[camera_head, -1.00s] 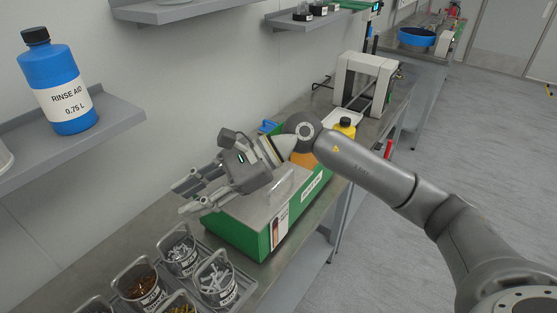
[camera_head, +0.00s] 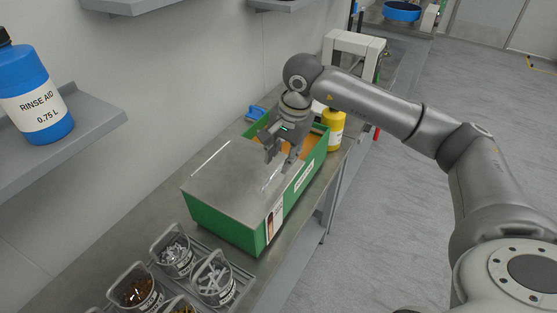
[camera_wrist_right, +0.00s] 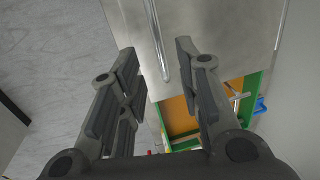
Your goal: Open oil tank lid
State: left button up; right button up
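The green oil tank (camera_head: 226,225) stands on the metal bench with a flat grey metal lid (camera_head: 225,190) over its near part. The far end of the tank is uncovered and shows orange inside; this opening (camera_wrist_right: 177,118) also shows in the right wrist view. A thin bar handle (camera_head: 272,180) is on the lid; it also shows in the right wrist view (camera_wrist_right: 157,45), ahead of and between the fingers. My right gripper (camera_head: 280,160) points down over the lid beside this handle. Its fingers (camera_wrist_right: 155,65) are apart and empty. My left gripper is out of view.
A yellow bottle (camera_head: 333,128) stands beside the tank's far end. Baskets of small parts (camera_head: 213,282) sit in front of the tank. A blue rinse aid bottle (camera_head: 37,105) stands on a left wall shelf (camera_head: 95,125). Floor to the right is clear.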

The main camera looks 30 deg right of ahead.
aim_at(277, 170)
jog(key=shift+w+a+f+p, duration=0.1)
jog(key=shift+w+f+p, duration=0.05)
jog(key=shift+f, duration=0.75)
jog(key=shift+w+a+f+p, duration=0.1)
jog(key=shift+w+f+p, duration=0.05)
jog(key=shift+f, duration=0.7)
grip_shut()
